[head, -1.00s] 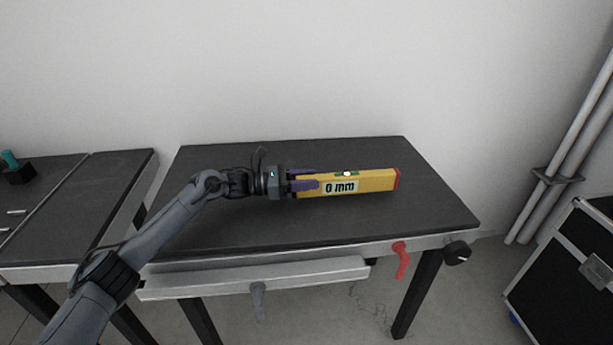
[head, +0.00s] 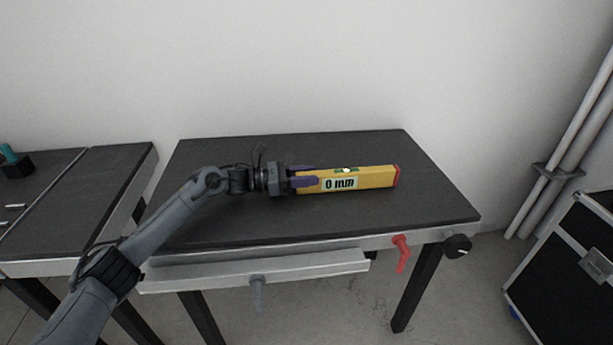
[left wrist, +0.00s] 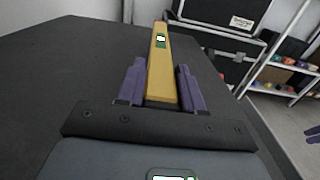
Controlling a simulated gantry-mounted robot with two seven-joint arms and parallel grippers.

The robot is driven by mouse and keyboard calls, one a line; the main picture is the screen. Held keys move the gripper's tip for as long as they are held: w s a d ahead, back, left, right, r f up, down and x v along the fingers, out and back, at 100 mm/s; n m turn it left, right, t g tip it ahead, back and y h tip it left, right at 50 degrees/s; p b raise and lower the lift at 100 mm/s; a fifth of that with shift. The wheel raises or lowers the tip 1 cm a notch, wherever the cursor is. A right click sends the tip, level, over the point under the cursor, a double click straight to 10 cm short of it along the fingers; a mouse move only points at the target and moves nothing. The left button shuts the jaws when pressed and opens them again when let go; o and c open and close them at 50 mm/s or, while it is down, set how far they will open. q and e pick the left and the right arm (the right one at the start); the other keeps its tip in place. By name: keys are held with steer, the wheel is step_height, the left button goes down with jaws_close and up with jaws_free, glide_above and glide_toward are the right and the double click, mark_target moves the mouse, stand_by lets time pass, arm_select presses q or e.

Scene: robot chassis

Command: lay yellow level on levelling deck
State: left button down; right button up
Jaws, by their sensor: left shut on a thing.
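The yellow level (head: 370,177) has a red end cap, a green vial and a "0 mm" label. It lies lengthwise along the dark deck (head: 400,215) of the middle table. My left gripper (head: 305,178) is shut on its left end, purple fingers on either side. In the left wrist view the level (left wrist: 161,75) points straight away between the fingers (left wrist: 160,85). Whether its underside touches the deck or is slightly above it, I cannot tell. My right gripper is not in the head view.
A red lever (head: 401,250), a grey lever (head: 257,292) and a black knob (head: 457,247) sit on the deck's front edge. A second table (head: 60,200) stands at left with a teal-topped block (head: 14,162). A black case (head: 570,260) stands at right. The deck around the level is clear.

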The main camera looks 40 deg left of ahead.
arm_select(q)
steer(key=c, duration=0.6)
jaws_free()
steer(key=shift+c, duration=0.2)
steer(key=shift+f, duration=0.1)
steer(key=shift+s+a, duration=0.1)
